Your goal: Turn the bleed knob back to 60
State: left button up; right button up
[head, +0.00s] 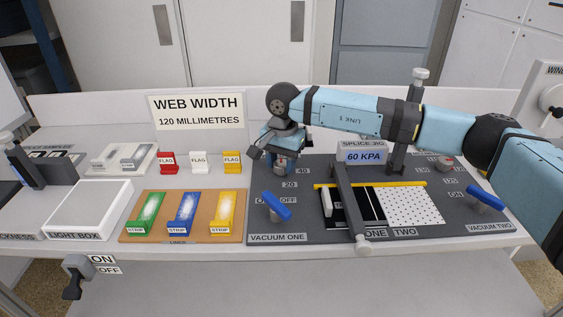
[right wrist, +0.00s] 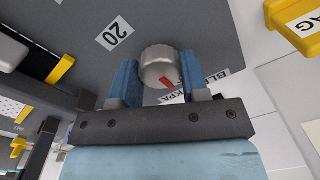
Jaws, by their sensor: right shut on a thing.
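The bleed knob (right wrist: 160,66) is a ribbed silver knob with a red mark on its face, in the right wrist view. The red mark lies at the lower right of the face, on the side of the partly hidden bleed KPA label (right wrist: 197,84). My right gripper (right wrist: 158,77) is shut on the knob, one blue finger on each side. In the head view my right gripper (head: 280,143) is over the knob at the back left of the dark panel. The 20 label (right wrist: 115,33) shows beside the knob; a 60 label is not visible. My left gripper is not in view.
A display (head: 365,156) on the splice jig reads 60 KPA. The blue vacuum one lever (head: 276,206) is in front of the knob. The jig's dark bar (head: 350,200) is to its right. Colored flags (head: 199,162) and strips (head: 183,213) lie left.

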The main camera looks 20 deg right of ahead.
aim_at(283, 163)
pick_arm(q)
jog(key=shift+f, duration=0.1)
pick_arm(e)
jog(key=o, duration=0.9)
jog(key=shift+r, duration=0.1)
pick_arm(q)
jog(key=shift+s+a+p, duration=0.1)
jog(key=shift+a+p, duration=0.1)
jog(key=shift+p, duration=0.8)
pick_arm(e)
notch_tip(283, 163, up, 14)
jog(key=shift+s+d+f, duration=0.15)
